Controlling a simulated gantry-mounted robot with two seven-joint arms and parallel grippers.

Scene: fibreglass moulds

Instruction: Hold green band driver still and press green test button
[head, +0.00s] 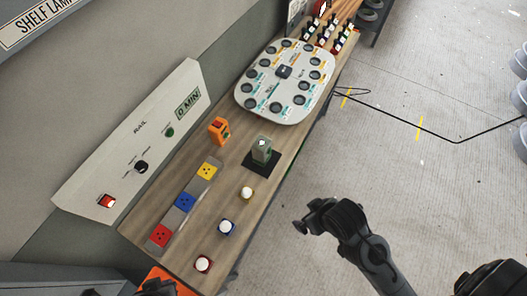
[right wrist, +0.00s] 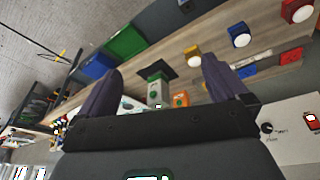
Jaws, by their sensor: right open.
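A grey-green block (head: 262,151) with a pale round top stands upright on a black pad (head: 251,168) on the bench. It also shows between my fingers in the right wrist view (right wrist: 157,88), beyond the fingertips and untouched. A green round button (head: 169,132) is on the sloped grey panel. I cannot tell which thing is the green band driver. Several small upright items with coloured bands (head: 342,38) stand at the bench's far end. My right gripper (head: 307,222) is open and empty, right of the bench.
A round-cornered pale plate (head: 282,112) with several dark round sockets lies behind the block. An orange device (head: 219,131), yellow, blue and red socket blocks (head: 185,202) and three white-topped buttons (head: 227,228) share the bench. A black cable (head: 400,128) crosses the open floor.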

